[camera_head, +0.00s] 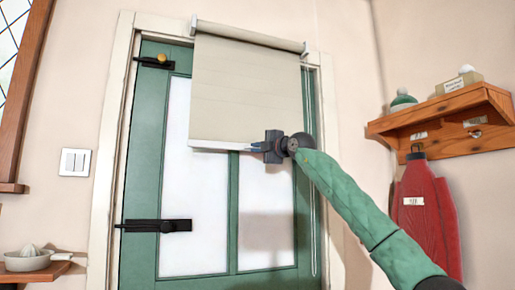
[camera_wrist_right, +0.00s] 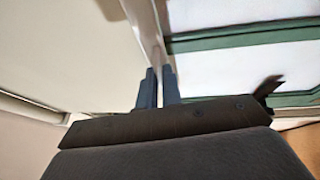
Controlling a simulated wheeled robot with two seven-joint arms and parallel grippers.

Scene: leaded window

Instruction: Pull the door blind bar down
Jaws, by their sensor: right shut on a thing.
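The door blind (camera_head: 247,88) hangs from a roller at the top of the green door (camera_head: 146,160) and covers its upper part. The white blind bar (camera_head: 218,146) runs along the blind's lower edge, about mid-height on the door. My right gripper (camera_head: 255,147) is at the right part of the bar, its fingers shut on it. In the right wrist view, the two blue-grey fingers (camera_wrist_right: 159,88) close around the bar (camera_wrist_right: 157,40), with the blind fabric (camera_wrist_right: 70,60) to the left. My left gripper is in neither view.
Below the bar, the door's pale panes (camera_head: 195,230) are uncovered. Black latches (camera_head: 158,226) sit on the door's left side. A cord (camera_head: 313,220) hangs at the right. A wooden shelf (camera_head: 440,112) and a red hanging item (camera_head: 428,205) are on the right wall.

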